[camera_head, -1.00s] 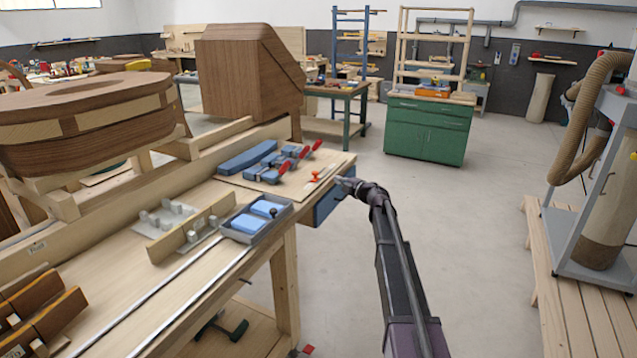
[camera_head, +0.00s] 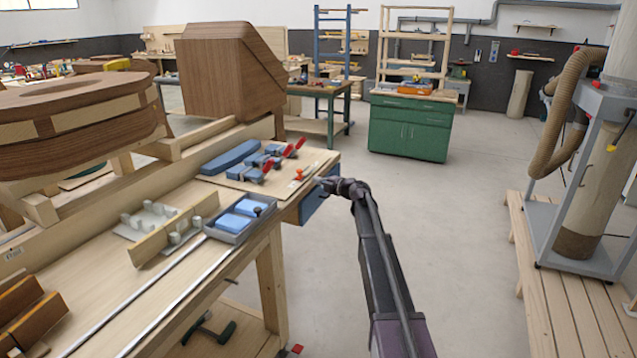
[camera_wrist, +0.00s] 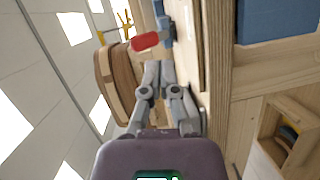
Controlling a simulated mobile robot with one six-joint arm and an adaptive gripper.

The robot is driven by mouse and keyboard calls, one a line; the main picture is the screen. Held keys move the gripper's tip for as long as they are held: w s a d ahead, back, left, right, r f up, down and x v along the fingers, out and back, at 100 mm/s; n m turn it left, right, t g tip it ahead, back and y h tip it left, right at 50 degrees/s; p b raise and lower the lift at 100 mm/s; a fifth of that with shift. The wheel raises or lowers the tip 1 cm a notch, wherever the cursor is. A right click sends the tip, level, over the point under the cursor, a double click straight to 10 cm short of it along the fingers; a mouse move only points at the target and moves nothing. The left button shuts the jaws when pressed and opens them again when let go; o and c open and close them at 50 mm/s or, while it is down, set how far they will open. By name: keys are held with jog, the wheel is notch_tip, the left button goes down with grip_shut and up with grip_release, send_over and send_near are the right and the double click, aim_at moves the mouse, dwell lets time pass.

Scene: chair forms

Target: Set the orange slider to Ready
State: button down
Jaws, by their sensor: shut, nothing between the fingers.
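The orange slider (camera_head: 299,174) is a small orange knob on a light wooden board near the bench's right end in the head view. A pale strip lies beside it; I cannot read any label, so its setting is unclear. My gripper (camera_head: 321,182) is just right of the knob, by the bench edge, with a small gap in the picture. In the wrist view my gripper (camera_wrist: 160,66) has its fingers together with nothing between them. I cannot make out the orange slider in the wrist view.
Red-handled blue clamps (camera_head: 262,165) lie left of the slider. A grey tray (camera_head: 233,238) with blue blocks is nearer on the bench (camera_head: 110,270). A red handle (camera_wrist: 145,42) shows close to the fingertips in the wrist view.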

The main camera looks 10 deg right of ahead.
aim_at(299, 174)
jog(key=x, duration=0.3)
jog(key=d+b+x, duration=0.1)
jog(key=x, duration=0.3)
jog(key=w+x, duration=0.1)
jog(key=x, duration=0.2)
jog(key=shift+w+d+f, duration=0.2)
jog(key=shift+d, duration=0.05)
jog(key=shift+w+b, duration=0.3)
jog(key=shift+w, duration=0.1)
jog(key=shift+w+d, duration=0.1)
